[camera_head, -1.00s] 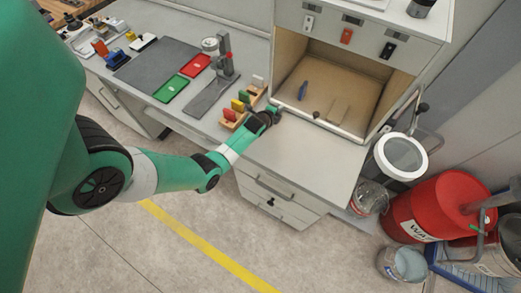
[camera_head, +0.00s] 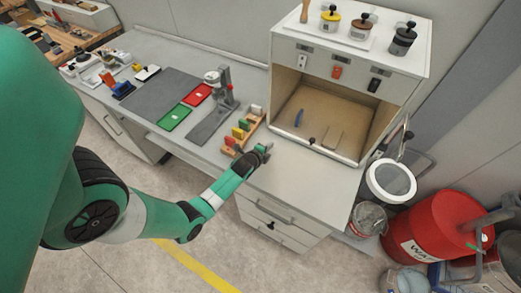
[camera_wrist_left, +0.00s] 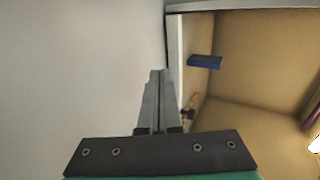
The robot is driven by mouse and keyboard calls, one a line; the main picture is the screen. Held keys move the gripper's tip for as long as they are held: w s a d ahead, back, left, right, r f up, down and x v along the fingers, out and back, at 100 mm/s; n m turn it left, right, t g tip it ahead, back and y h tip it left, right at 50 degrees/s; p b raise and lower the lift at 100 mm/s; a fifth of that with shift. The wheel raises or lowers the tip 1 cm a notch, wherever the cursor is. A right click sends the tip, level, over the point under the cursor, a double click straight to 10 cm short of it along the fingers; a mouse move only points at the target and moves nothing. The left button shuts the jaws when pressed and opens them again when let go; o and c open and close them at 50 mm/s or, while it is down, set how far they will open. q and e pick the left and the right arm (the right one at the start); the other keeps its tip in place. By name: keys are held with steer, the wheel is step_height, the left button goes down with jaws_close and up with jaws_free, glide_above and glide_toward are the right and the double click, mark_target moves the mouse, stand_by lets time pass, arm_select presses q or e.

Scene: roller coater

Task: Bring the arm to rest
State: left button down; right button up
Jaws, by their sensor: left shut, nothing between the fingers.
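My left gripper (camera_head: 266,150) is over the grey bench top, just right of the wooden rack and in front of the open cabinet. In the left wrist view its fingers (camera_wrist_left: 156,75) are together with nothing between them. My green left arm (camera_head: 205,205) reaches up to it from the lower left. My right gripper is in neither current view.
The open cabinet (camera_head: 285,133) has a brown interior holding a blue item (camera_head: 298,118), which also shows in the left wrist view (camera_wrist_left: 204,62). The rack (camera_head: 236,148) holds several coloured pieces. Green (camera_head: 174,117) and red (camera_head: 197,94) trays lie left. A red drum (camera_head: 440,225) stands right.

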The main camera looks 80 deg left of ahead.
arm_select(q)
steer(key=p+v, duration=0.1)
steer(key=v, duration=0.4)
steer(key=shift+s+d+r, duration=0.1)
steer(key=shift+d+r, duration=0.1)
steer(key=shift+r, duration=0.15)
